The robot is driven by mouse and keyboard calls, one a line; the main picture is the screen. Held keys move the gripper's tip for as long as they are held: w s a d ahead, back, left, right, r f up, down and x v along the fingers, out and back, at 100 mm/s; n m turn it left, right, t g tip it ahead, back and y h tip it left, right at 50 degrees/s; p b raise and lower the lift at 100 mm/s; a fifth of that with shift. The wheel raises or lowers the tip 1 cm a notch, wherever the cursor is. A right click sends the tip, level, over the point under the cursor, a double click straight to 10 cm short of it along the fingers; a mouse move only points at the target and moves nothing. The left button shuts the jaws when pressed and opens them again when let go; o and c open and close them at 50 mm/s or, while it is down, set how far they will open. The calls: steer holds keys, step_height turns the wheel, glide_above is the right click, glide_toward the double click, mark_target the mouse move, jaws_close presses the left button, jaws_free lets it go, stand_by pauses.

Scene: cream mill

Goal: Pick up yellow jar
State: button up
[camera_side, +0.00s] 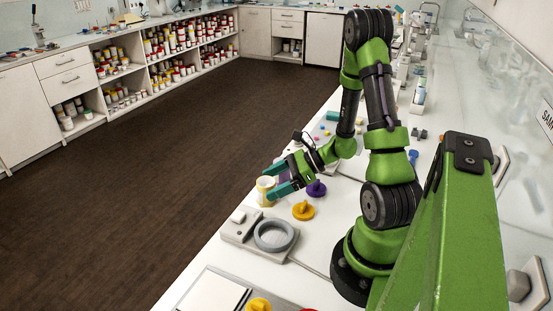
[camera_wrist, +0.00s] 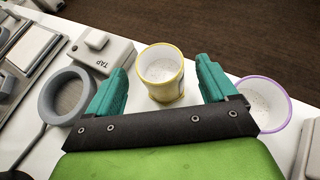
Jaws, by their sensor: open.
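The yellow jar (camera_side: 265,197) is a small open pot with a yellow rim and a pale label, upright near the counter's edge. In the wrist view the yellow jar (camera_wrist: 163,95) lies between the two teal fingers and shows a whitish inside. My gripper (camera_side: 273,181) is open at the jar, with a finger on either side; in the wrist view (camera_wrist: 160,76) gaps show between jar and fingers. In the side view the fingers partly hide the jar.
A purple-rimmed jar (camera_wrist: 266,104) stands just right of the right finger. A device marked TAP (camera_wrist: 102,53) with a grey ring (camera_side: 275,236) is close by. A yellow knobbed lid (camera_side: 303,211) and a purple one (camera_side: 316,189) lie on the counter. The counter's edge is near.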

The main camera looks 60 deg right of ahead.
mark_target(260, 189)
steer(key=x, duration=0.4)
steer(key=shift+w+a+f, duration=0.1)
steer(key=shift+w+f, duration=0.15)
steer(key=shift+f, duration=0.05)
steer(key=c, duration=1.1)
steer(key=shift+o, duration=0.2)
steer(key=shift+r, duration=0.15)
step_height(260, 189, up, 10)
